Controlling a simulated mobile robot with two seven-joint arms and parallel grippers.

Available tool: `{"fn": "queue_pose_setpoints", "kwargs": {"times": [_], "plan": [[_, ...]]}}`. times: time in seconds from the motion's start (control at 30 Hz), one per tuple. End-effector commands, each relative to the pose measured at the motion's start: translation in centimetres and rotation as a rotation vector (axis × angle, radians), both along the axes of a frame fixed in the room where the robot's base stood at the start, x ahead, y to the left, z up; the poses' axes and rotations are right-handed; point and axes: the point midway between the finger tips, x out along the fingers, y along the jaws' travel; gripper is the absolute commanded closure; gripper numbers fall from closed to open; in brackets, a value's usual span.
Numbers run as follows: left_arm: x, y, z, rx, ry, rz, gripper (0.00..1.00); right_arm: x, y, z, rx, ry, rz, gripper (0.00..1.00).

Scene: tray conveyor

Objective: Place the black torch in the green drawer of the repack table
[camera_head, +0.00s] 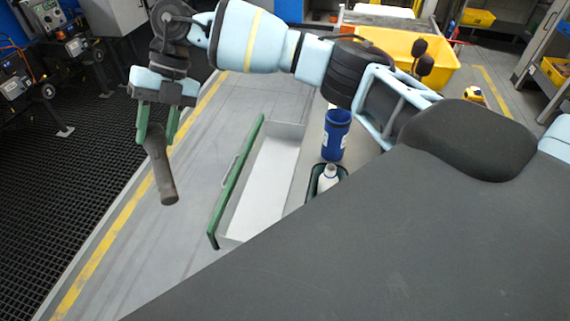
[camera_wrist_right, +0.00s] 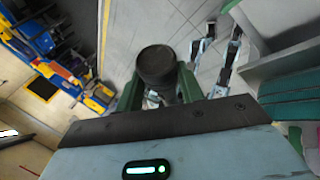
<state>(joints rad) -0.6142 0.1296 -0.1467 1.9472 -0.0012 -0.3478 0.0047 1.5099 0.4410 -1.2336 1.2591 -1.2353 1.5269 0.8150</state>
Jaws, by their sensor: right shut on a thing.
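My right gripper (camera_head: 158,123), with green fingers, is shut on the black torch (camera_head: 164,178). The torch hangs down at a slight tilt, clear of the floor. In the right wrist view the torch's round end (camera_wrist_right: 157,63) shows between the fingers (camera_wrist_right: 158,92). The drawer (camera_head: 268,185) with the green front stands pulled open, and its pale inside looks empty. The gripper and torch are to the left of the drawer's green front in the head view, outside the drawer. My left gripper is not in view.
Right of the drawer are a blue container (camera_head: 336,140) and a white bottle (camera_head: 328,179) in a dark green tray (camera_head: 312,184). A large yellow bin (camera_head: 395,48) stands behind. A black grid mat (camera_head: 60,185) covers the left; grey floor lies between.

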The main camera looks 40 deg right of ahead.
Motion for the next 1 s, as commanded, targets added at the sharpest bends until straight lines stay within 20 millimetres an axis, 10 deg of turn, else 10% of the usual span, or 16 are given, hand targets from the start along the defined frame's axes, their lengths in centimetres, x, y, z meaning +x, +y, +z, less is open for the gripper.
{"fn": "queue_pose_setpoints", "kwargs": {"times": [0.27,1.0], "plan": [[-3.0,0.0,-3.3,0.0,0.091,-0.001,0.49,-0.7,-2.3,-5.4,-0.042,0.037,0.34,0.91],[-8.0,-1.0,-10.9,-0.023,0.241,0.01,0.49,-5.2,-15.1,-17.5,-0.263,-0.107,1.997,0.91]]}}
